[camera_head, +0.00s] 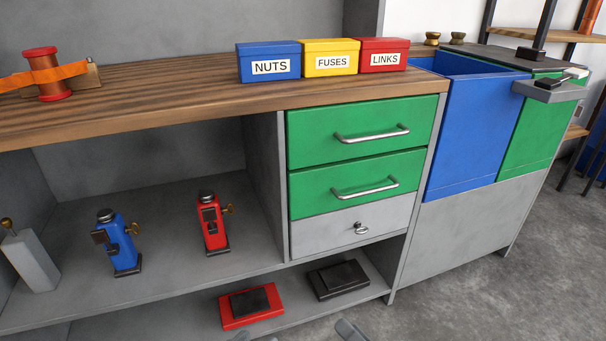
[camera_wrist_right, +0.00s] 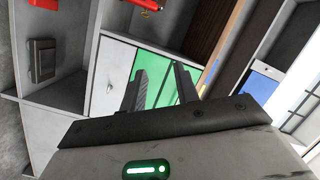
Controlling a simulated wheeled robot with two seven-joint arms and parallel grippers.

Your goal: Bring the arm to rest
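My right gripper (camera_head: 352,330) shows only as grey tips at the bottom edge of the head view, in front of the lower shelf. In the right wrist view its two dark fingers (camera_wrist_right: 163,86) stand apart with nothing between them, so it is open and empty. Behind them is a green drawer front (camera_wrist_right: 158,75). The rest of both arms is out of the head view.
The cabinet has a wooden top (camera_head: 180,105) with labelled boxes and an orange-banded spool (camera_head: 46,72). Blue (camera_head: 118,245) and red (camera_head: 212,225) devices stand on the shelf. Red (camera_head: 252,306) and black (camera_head: 338,280) blocks lie lower. Open floor (camera_head: 480,300) lies at right.

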